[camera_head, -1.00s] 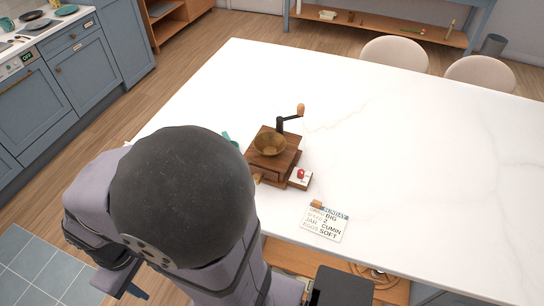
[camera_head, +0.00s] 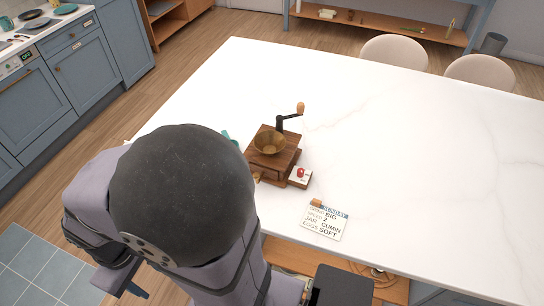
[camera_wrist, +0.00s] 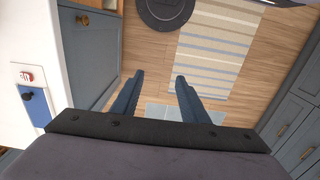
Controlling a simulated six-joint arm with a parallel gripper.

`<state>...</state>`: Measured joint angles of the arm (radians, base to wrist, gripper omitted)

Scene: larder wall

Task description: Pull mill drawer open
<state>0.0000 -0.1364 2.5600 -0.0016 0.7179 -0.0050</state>
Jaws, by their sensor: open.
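The mill (camera_head: 287,160) is a dark wooden box with a brass bowl on top and a black crank ending in a wooden knob. It stands upright on the white worktop (camera_head: 400,150) in the head view. A small light-wood knob (camera_head: 257,177) shows at its lower front, beside my arm. My arm hides part of that side, so I cannot tell how the drawer stands. My gripper (camera_wrist: 156,82) is open and empty in the wrist view, its two dark blue fingers apart over the floor. The mill cannot be made out in the wrist view.
A white box with a red button (camera_head: 300,176) sits against the mill's right side. A note card (camera_head: 325,221) lies near the worktop's front edge. The worktop's right side is clear. In the wrist view, a blue-grey cabinet (camera_wrist: 90,55) stands left of the fingers.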

